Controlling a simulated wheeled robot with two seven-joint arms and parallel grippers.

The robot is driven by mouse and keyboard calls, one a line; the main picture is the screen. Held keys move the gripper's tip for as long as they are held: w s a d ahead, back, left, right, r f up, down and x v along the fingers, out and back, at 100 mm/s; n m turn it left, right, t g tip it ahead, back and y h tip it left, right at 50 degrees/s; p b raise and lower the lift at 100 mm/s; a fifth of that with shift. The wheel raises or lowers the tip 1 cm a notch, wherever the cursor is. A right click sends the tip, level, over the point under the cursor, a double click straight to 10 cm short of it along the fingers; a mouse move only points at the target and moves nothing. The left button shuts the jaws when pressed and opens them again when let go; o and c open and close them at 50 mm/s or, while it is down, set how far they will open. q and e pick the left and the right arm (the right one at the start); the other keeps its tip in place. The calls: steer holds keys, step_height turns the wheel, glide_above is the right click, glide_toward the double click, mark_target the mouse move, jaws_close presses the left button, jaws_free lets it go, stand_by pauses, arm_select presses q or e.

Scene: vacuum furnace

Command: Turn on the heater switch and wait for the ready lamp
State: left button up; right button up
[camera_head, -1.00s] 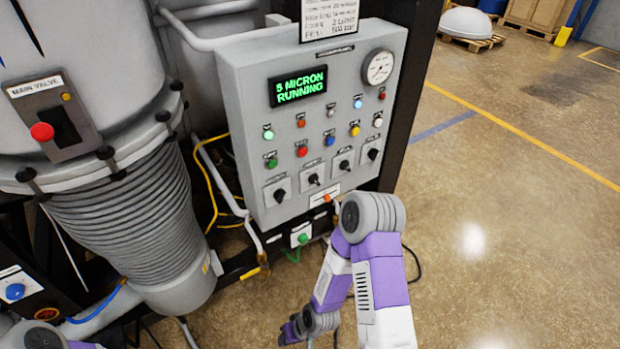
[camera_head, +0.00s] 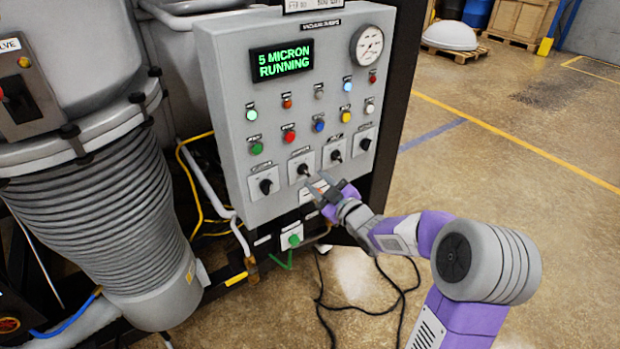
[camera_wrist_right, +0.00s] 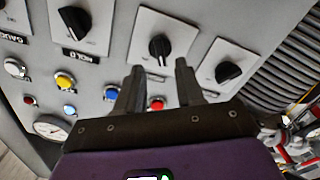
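The grey control panel (camera_head: 225,75) has a row of black rotary switches, including one at the far left (camera_head: 266,186), a second (camera_head: 303,169), a third (camera_head: 336,155) and one at the far right (camera_head: 365,144). I cannot read which is the heater switch. My right gripper (camera_head: 318,182) is open and empty, just below the second switch. In the right wrist view, the second switch (camera_wrist_right: 160,47) lies just beyond the spread fingertips, apart from them. In the upper lamp row, a green lamp (camera_head: 252,114) and a blue lamp (camera_head: 347,85) look lit. I cannot tell which is the ready lamp. My left gripper is out of view.
The display (camera_head: 281,62) reads "5 MICRON RUNNING". Coloured buttons, such as a red one (camera_head: 290,137), sit above the switches. A pressure gauge (camera_head: 367,44) is at the top right. A ribbed bellows (camera_head: 95,215) stands left. Black cables lie on the floor; floor to the right is open.

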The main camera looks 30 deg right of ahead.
mark_target(307, 173)
steer(key=shift+w+a, duration=0.15)
steer(key=shift+w, duration=1.9)
jaws_close()
